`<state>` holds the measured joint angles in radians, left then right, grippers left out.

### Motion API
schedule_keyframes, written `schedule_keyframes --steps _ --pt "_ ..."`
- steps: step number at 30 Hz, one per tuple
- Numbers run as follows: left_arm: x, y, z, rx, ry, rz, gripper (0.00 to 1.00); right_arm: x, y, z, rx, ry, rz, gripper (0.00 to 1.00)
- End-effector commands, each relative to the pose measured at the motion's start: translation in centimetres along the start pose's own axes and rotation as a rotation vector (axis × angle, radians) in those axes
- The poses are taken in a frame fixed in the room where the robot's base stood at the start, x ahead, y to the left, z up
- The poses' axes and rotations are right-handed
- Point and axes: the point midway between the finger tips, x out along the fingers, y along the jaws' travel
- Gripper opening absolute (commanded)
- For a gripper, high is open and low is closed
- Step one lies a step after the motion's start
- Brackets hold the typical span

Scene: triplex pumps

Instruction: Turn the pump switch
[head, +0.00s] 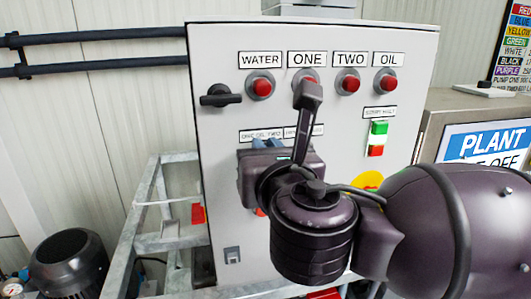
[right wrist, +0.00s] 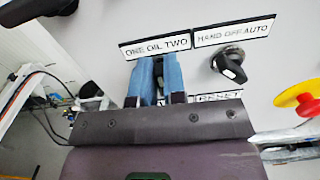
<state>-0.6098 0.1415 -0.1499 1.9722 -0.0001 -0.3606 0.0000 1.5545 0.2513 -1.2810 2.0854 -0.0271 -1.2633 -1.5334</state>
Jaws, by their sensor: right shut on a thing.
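The pump switch (right wrist: 159,76), under the "ONE OIL TWO" label (right wrist: 156,48), is a dark knob on the grey control panel (head: 222,170). My right gripper (head: 267,143) is at the panel just below that label. In the right wrist view its two blue fingers (right wrist: 155,76) are shut on the switch, one on each side. The fingers hide most of the switch, so its exact angle cannot be told. In the head view my gripper and wrist cover it. My left gripper is not in view.
A black "HAND OFF AUTO" switch (right wrist: 229,67) sits close right of my fingers. A red emergency stop on yellow (right wrist: 306,105) is farther right. Red lamps (head: 263,87) line the panel's top. A black handle (head: 220,97) protrudes at upper left. Green and red buttons (head: 377,138) are at right.

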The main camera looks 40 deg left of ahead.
Motion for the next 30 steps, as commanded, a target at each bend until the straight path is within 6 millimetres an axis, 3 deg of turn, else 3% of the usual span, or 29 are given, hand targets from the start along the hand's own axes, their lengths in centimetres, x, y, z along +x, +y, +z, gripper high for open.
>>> schedule_keyframes --steps 11,30 --pt "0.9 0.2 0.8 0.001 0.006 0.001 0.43 0.0 -0.3 -0.3 0.263 0.001 0.001 0.00" --pt "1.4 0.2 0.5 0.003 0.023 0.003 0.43 0.0 -0.8 -0.3 0.690 0.001 0.001 0.00"
